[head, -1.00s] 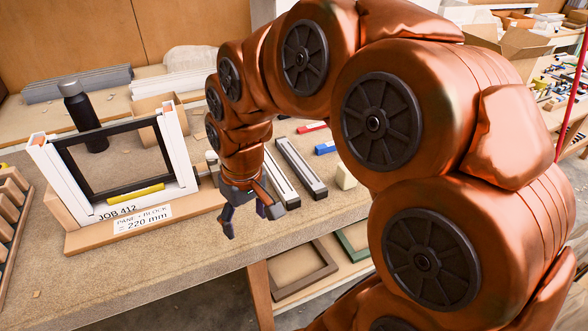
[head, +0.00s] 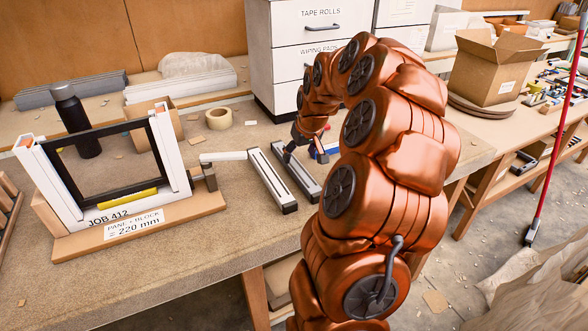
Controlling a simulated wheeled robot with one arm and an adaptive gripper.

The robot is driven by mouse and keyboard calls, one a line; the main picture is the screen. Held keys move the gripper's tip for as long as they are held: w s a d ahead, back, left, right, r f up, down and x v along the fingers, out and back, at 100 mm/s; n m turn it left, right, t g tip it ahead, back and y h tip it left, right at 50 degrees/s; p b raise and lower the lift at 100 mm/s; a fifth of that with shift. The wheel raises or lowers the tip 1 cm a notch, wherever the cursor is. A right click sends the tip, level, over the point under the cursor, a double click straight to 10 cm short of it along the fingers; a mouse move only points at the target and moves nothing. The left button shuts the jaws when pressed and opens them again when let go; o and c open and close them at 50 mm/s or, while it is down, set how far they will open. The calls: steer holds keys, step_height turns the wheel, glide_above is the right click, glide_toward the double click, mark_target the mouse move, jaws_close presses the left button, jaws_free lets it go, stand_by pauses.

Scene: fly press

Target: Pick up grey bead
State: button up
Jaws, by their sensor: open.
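Two long narrow bars with dark end caps lie side by side on the bench. The left bar (head: 268,178) looks paler. The right bar (head: 299,177) looks greyer and seems to be the grey bead. My gripper (head: 291,151) is open, fingers pointing down at the far part of the right bar. I cannot tell whether the fingers touch it or straddle it. My wrist and arm hide part of the area to the right.
A white frame (head: 169,150) with a black pane border stands on a wooden base left of the bars. A pale strip (head: 222,157) runs between frame and bars. A blue piece (head: 331,149) is partly hidden behind my arm. A tape roll (head: 219,118) and drawer cabinet (head: 318,50) stand behind.

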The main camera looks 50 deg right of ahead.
mark_target(295, 165)
steer(key=shift+p+x, duration=1.25)
steer(key=shift+x, duration=1.8)
steer(key=shift+w, duration=0.1)
steer(key=shift+r, duration=0.1)
steer(key=c, duration=1.3)
